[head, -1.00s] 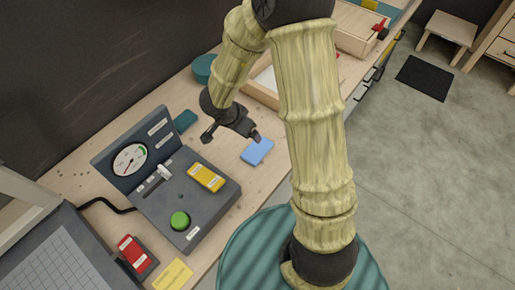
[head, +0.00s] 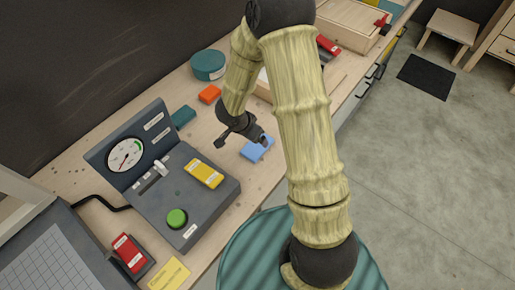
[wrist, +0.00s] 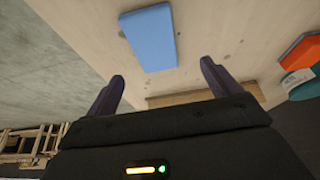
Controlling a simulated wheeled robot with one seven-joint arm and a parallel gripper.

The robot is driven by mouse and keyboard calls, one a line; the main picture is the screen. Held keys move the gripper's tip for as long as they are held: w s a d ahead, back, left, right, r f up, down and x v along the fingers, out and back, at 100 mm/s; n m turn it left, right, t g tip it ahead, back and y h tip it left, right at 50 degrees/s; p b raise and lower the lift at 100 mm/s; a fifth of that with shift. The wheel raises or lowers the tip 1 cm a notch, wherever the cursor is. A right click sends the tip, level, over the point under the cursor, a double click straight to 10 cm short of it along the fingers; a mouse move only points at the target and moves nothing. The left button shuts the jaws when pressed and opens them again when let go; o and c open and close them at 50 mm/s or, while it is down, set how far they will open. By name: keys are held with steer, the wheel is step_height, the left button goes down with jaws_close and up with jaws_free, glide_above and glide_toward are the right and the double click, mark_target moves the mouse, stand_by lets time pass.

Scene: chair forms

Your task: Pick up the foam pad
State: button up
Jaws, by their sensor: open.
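A flat light blue pad, which looks like the foam pad (head: 255,153), lies on the wooden bench near its front edge, right of the control box. In the wrist view the blue pad (wrist: 149,37) lies beyond the fingertips, between their lines. My gripper (head: 243,140) is open and empty, just above and beside the pad. Its fingers also show in the wrist view (wrist: 161,72), apart from the pad. In the head view a finger covers part of the pad's far edge.
A grey control box (head: 205,209) with a gauge, yellow block and green button stands to the left. An orange block (head: 209,94), a teal block (head: 183,118) and a round teal container (head: 208,65) sit behind. Bench around the pad is clear.

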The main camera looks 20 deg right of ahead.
mark_target(258, 145)
steer(key=shift+x, duration=1.1)
steer(key=x, duration=0.1)
steer(key=b+x, duration=0.1)
steer(key=x, duration=0.2)
steer(key=shift+s+d+f+b, duration=0.15)
steer(key=shift+s+d+b, duration=0.1)
steer(key=shift+s+b, duration=0.1)
steer(key=shift+w+d+f, duration=0.15)
steer(key=shift+f, duration=0.25)
steer(key=shift+c, duration=0.2)
steer(key=c, duration=1)
